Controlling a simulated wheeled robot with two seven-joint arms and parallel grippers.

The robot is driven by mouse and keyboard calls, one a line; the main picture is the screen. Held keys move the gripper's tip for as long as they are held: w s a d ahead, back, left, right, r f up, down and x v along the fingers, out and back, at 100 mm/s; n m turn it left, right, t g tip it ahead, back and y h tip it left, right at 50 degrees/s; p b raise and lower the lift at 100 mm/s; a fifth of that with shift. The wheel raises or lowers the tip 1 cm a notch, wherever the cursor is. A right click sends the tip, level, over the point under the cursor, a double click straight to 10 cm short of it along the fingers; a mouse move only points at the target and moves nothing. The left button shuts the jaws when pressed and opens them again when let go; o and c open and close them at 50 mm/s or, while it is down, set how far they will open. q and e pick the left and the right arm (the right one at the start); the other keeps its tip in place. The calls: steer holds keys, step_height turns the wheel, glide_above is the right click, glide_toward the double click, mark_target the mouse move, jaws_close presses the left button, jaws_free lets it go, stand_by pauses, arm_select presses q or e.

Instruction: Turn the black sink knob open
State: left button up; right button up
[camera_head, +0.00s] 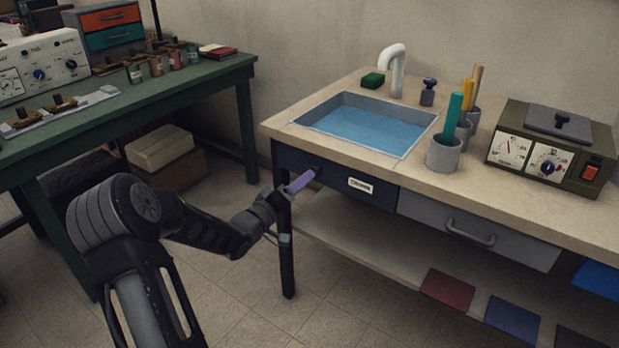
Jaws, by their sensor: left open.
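A small dark knob (317,169) sits on the dark blue front panel below the sink (366,124), near its left end. A dark-topped fitting (428,92) also stands on the counter behind the sink, right of the white faucet (393,70); I cannot tell for sure which is the sink knob. My left gripper (301,182) is open, its purple finger pointing at the front-panel knob. Its tip is close to the knob; whether they touch cannot be told. The other finger is not clearly visible. My right gripper is not in view.
The counter (460,185) holds cups of tools (443,155) and a box with dials (552,155). A grey drawer (478,228) is right of the blue panel. A table leg (287,255) stands beside my gripper. A green bench (150,108) is at left, with open floor between.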

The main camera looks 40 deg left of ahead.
mark_target(315, 172)
arm_select(q)
steer(key=shift+w, duration=2.35)
steer(key=shift+c, duration=0.3)
jaws_close()
